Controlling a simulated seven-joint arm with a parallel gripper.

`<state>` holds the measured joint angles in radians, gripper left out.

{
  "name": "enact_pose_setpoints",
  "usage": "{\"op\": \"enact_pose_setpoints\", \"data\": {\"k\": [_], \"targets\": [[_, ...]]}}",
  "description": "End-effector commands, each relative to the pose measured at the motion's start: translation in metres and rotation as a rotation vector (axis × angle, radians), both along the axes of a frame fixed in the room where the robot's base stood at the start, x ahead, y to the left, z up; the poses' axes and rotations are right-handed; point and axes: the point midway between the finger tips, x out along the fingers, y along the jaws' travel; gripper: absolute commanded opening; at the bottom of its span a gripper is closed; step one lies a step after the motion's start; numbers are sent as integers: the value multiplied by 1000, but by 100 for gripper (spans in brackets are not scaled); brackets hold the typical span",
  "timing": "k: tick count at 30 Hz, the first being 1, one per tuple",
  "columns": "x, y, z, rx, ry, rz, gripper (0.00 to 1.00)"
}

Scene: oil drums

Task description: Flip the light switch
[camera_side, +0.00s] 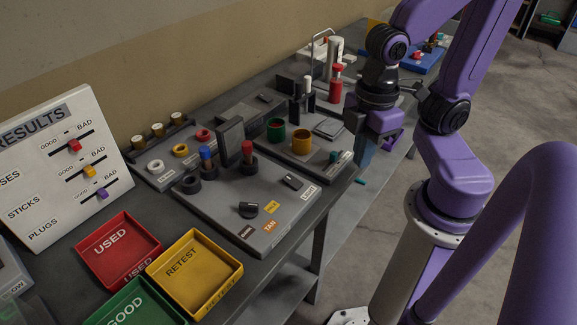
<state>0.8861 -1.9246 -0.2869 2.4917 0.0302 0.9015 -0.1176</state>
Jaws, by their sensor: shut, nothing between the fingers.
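A small dark switch (292,182) is set in the grey panel box (222,217) near its right end, beside a small white label that looks like "LIGHT". I cannot tell which way the switch is tipped. My gripper (363,163) points down beyond the right end of the panel, at the table's edge. It is to the right of the switch, apart from it and a little higher in the picture. Its fingers are shut and hold nothing. They are partly hidden under the purple hand.
The panel also carries a black knob (248,210) and red and blue pegs in dark rings. Red (140,222), yellow (238,268) and green trays and a results board (28,199) are at the left.

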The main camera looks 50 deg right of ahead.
Motion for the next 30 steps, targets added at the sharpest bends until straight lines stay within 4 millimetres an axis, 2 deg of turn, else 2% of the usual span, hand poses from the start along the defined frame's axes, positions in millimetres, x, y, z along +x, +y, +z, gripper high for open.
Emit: {"op": "enact_pose_setpoints", "data": {"k": [11, 18, 24, 30], "targets": [[78, 2, -3, 129, 7, 197, 0], [133, -16, -5, 203, -67, 325, 0], [159, -30, -6, 226, -125, 393, 0], [166, -33, -11, 230, -139, 417, 0]]}}
